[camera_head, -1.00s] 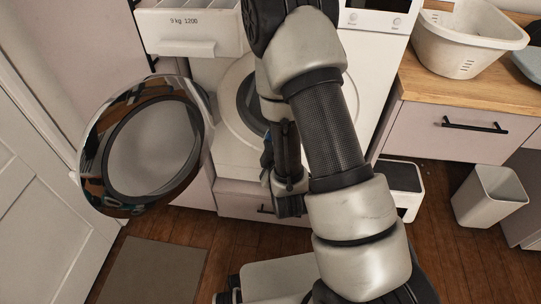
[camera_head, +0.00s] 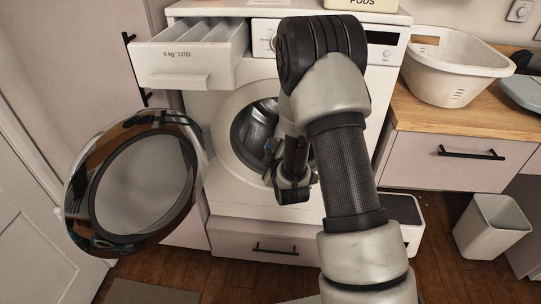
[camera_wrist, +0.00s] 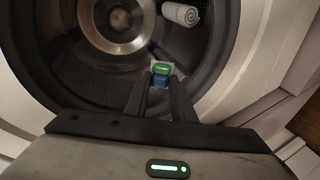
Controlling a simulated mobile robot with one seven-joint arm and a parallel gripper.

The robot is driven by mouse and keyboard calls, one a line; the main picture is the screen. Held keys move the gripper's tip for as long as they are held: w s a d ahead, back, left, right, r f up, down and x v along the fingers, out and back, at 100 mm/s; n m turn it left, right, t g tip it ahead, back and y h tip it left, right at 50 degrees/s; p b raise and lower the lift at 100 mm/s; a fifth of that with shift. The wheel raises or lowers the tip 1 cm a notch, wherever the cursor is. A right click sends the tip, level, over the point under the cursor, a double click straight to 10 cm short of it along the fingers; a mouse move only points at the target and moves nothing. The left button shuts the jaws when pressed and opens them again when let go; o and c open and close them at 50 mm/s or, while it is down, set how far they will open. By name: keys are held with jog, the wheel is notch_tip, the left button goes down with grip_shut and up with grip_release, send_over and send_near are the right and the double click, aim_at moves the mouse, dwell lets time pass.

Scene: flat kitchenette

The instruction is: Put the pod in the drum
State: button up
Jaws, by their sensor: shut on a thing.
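The pod (camera_wrist: 161,73), green and blue with a pale edge, is between the fingertips of my gripper (camera_wrist: 158,84) in the wrist view. My gripper is shut on it. The pod is in front of the open drum (camera_wrist: 75,62) in the wrist view; I cannot tell exactly how far inside the opening it is. The washer's round door (camera_head: 78,206) stands wide open to the left.
A rolled grey-white towel (camera_wrist: 181,14) lies inside the drum. The detergent drawer (camera_head: 190,66) is pulled out above the door. A pods box (camera_head: 362,5) stands on top of the washer. A white basket (camera_head: 455,70) sits on the right counter; a bin (camera_head: 492,228) is on the floor.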

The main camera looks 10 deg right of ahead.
jog(key=w+d+f, duration=0.2)
jog(key=w+d, duration=0.1)
jog(key=w, duration=0.6)
jog(key=w+d+f, duration=0.2)
jog(key=w+d, duration=0.1)
jog(key=w, duration=0.7)
jog(key=shift+w+d, duration=0.15)
jog(key=o, duration=0.8)
